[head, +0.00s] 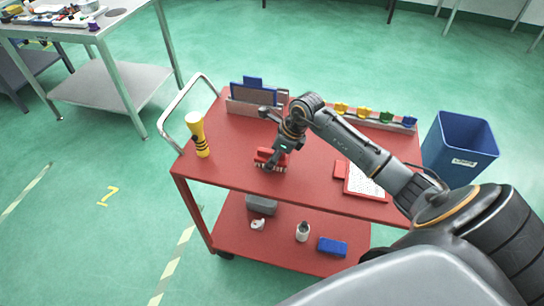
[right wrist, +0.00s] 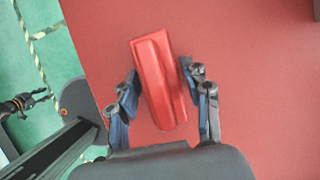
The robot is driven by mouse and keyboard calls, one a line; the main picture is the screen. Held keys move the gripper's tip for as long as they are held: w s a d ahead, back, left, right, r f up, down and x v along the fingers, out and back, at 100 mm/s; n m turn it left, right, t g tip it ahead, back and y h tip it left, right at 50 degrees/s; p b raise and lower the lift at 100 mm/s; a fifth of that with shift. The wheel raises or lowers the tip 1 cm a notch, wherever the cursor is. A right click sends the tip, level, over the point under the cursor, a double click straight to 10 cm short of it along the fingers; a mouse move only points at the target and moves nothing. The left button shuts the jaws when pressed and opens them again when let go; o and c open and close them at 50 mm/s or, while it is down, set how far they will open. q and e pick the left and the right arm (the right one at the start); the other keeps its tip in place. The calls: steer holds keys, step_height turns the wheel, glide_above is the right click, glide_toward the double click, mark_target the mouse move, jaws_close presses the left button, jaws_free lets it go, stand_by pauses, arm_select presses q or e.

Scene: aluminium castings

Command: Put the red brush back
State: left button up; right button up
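The red brush (head: 266,156) lies on the red cart top (head: 225,165), near its front edge, with bristles facing down. In the right wrist view the brush (right wrist: 158,80) is a long red block between the two fingers of my right gripper (right wrist: 160,88). A gap shows at the left finger; the right finger is close to the brush, and contact is unclear. In the head view my right gripper (head: 279,148) is just above and behind the brush, partly covering it. A dark gripper-like shape (right wrist: 22,105), probably my left gripper, shows over the floor; its opening is unclear.
A grey rail with yellow, green and blue pieces (head: 386,117) runs along the cart's back right. A holder with a blue panel (head: 252,94) stands at the back left. A yellow torch-like object (head: 198,134) stands left; a clipboard (head: 363,183) lies right. A blue bin (head: 460,146) stands beyond.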

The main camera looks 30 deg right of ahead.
steer(key=shift+r, duration=0.15)
steer(key=shift+r, duration=0.2)
steer(key=b+v, duration=0.1)
steer(key=v, duration=1)
steer(key=shift+s+d+r, duration=0.1)
steer(key=shift+s+r, duration=0.05)
steer(key=shift+r, duration=0.15)
